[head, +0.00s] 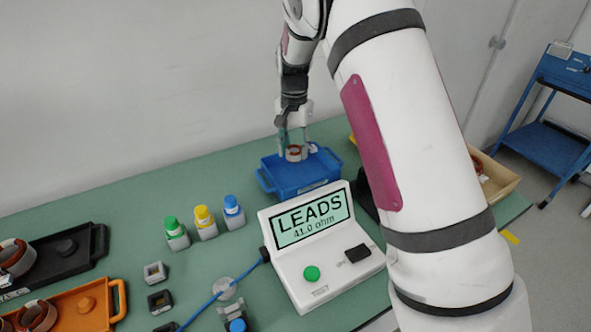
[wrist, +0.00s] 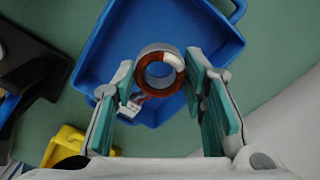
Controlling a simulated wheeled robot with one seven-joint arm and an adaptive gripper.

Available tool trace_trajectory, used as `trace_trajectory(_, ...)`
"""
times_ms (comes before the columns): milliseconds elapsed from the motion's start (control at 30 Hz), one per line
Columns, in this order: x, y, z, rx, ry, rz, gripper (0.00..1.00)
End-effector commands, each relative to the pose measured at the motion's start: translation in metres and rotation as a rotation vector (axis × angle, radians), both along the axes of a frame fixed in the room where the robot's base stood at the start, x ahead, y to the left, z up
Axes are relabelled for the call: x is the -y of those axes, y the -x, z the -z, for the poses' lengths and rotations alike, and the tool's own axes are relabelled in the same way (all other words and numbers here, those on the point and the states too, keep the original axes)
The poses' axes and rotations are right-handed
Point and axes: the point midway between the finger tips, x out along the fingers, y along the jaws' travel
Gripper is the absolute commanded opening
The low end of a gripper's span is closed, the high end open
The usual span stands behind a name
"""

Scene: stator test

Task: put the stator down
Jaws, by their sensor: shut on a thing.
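The stator (head: 296,153) is a small ring with copper-red windings and a grey rim. In the wrist view the stator (wrist: 148,52) sits between the fingertips, its round opening facing the camera, with a small white connector (wrist: 132,106) on short leads beside it. My gripper (head: 293,140) points down and is shut on the stator. The stator is over the blue tray (head: 300,188), within its outline; whether it touches the tray floor I cannot tell. The tray's floor (wrist: 120,50) looks otherwise empty where visible.
A white tester (head: 318,262) reading "LEADS 41.0 ohm" stands in front of the tray. Green, yellow and blue-capped bottles (head: 204,221) stand left of it. Black (head: 75,262) and orange (head: 93,318) trays hold other rings at far left. A wooden box (head: 500,185) is at right.

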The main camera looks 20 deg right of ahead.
Motion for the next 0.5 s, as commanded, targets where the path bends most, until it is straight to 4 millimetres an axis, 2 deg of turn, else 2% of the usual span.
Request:
trace_trajectory(100, 0.0, 0.0, 0.019, -0.001, -0.001, 0.001, 0.02)
trace_trajectory(367, 0.0, 0.0, 0.039, -0.001, 0.0, 0.001, 0.02)
trace_trajectory(500, 0.0, 0.0, 0.059, -0.001, 0.0, 0.002, 0.02)
